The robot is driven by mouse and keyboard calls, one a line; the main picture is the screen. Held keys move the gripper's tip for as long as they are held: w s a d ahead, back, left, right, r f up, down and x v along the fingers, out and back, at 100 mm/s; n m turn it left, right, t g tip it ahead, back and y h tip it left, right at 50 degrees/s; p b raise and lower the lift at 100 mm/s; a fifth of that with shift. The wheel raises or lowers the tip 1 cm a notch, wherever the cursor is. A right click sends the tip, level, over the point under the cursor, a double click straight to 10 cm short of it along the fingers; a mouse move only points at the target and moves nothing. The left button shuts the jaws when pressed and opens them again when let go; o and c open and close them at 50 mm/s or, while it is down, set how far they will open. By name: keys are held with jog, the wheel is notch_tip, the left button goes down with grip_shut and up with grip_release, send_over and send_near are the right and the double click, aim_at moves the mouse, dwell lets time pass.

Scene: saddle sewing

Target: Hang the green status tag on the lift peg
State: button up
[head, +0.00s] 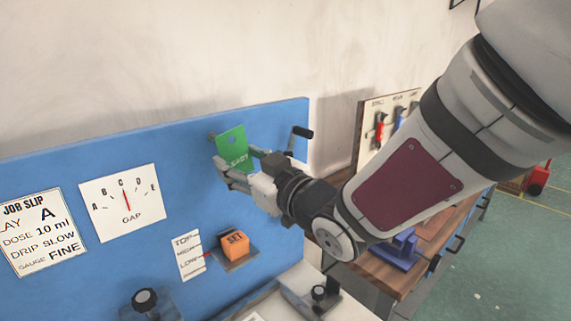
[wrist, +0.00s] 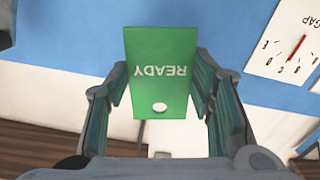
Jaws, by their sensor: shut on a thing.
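The green status tag (head: 232,142), marked READY, is upright in front of the blue board in the head view. My gripper (head: 236,163) is shut on its side edges near the lower part. In the wrist view the tag (wrist: 160,88) shows upside down between the two fingers of my gripper (wrist: 162,72), with its round hole at the picture's bottom. A small grey stub (head: 211,135) shows at the tag's upper left in the head view. It may be the lift peg; I cannot tell whether the tag touches it.
The blue board (head: 190,190) carries a gap dial (head: 122,203), a job slip (head: 42,232) and an orange SET block (head: 235,246). A black-handled lever (head: 302,132) stands out right of the tag. A wooden bench (head: 415,270) with tools is at the right.

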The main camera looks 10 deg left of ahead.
jog(key=shift+f+b+x, duration=0.15)
jog(key=shift+b+x, duration=0.3)
jog(key=shift+x, duration=0.6)
jog(key=shift+f+b+x, duration=0.1)
jog(key=shift+b+x, duration=0.3)
jog(key=shift+x, duration=0.65)
jog(key=shift+w+a+f+b, duration=0.3)
jog(key=shift+w+a+b, duration=0.15)
jog(key=shift+b, duration=0.1)
jog(key=o, duration=1)
jog(key=shift+s, duration=0.1)
